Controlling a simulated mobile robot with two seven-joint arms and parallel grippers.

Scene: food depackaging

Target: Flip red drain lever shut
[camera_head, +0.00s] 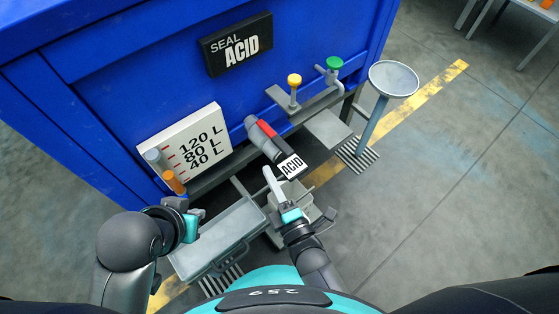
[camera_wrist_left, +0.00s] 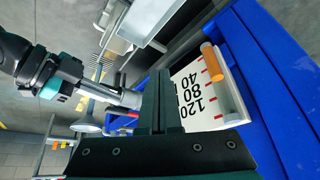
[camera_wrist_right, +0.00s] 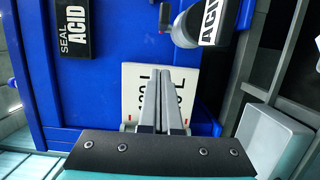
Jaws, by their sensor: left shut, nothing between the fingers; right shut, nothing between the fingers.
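The red drain lever (camera_head: 267,129) lies along the top of the dark drain spout on the front of the blue tank. Part of it shows as a red strip in the left wrist view (camera_wrist_left: 121,112). The spout carries a white ACID label (camera_head: 291,167). My right gripper (camera_head: 268,172) is shut and empty, with its pale fingers pointing up just left of the label, below the lever. Its closed fingers also show in the right wrist view (camera_wrist_right: 162,75). My left gripper (camera_wrist_left: 160,90) is shut and empty, low at the left near the level gauge in the head view.
The white level gauge (camera_head: 187,144) with an orange marker (camera_head: 173,182) is left of the spout. Yellow (camera_head: 294,80) and green (camera_head: 334,63) knobs and a round dish stand (camera_head: 394,78) are to the right. A grey tray (camera_head: 217,243) lies below.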

